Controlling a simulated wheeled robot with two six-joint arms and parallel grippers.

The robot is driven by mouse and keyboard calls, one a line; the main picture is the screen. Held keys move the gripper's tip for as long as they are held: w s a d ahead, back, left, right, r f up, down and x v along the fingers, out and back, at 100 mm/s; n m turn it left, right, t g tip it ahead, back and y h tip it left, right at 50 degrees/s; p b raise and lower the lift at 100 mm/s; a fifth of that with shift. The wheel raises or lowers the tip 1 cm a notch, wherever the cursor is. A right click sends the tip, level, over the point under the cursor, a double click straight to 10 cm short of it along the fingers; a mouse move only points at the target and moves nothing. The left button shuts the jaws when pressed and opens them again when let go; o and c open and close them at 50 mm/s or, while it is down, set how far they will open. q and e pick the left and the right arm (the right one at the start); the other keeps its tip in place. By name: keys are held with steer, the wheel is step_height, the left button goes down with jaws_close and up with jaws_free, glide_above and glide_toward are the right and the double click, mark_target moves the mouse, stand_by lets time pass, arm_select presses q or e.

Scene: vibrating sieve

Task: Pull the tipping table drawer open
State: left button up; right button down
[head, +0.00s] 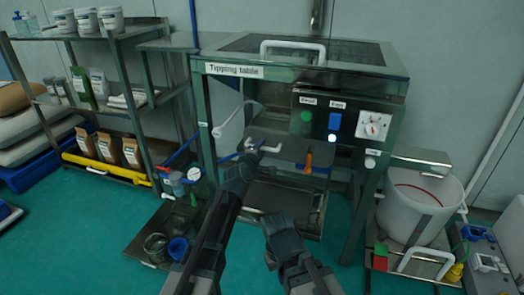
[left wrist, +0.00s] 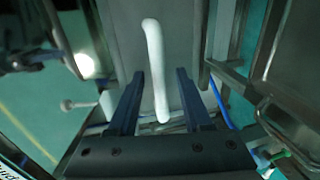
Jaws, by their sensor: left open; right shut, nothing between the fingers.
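The tipping table (head: 233,70) stands in the middle of the head view, with its name label on the front. Below its top is a grey drawer front (head: 290,150) with a white bar handle (head: 268,149). My left gripper (head: 243,163) is open at this handle. In the left wrist view the white handle (left wrist: 155,60) runs lengthwise between the two spread fingers of my left gripper (left wrist: 160,75); I see no clear contact. My right gripper (head: 280,222) is shut and empty, lower and to the right, in front of the table.
A control panel (head: 318,119) with buttons and a dial sits at the table's upper right. An orange-handled tool (head: 308,162) is beside the drawer front. A white bucket (head: 412,205) stands right; a shelf (head: 125,107) with bags and tubs stands left. A floor tray (head: 137,241) holds small vessels.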

arm_select(q)
steer(key=shift+w+d, duration=0.1)
steer(key=shift+w, duration=0.2)
steer(key=shift+c, duration=0.2)
jaws_close()
stand_by(1.2)
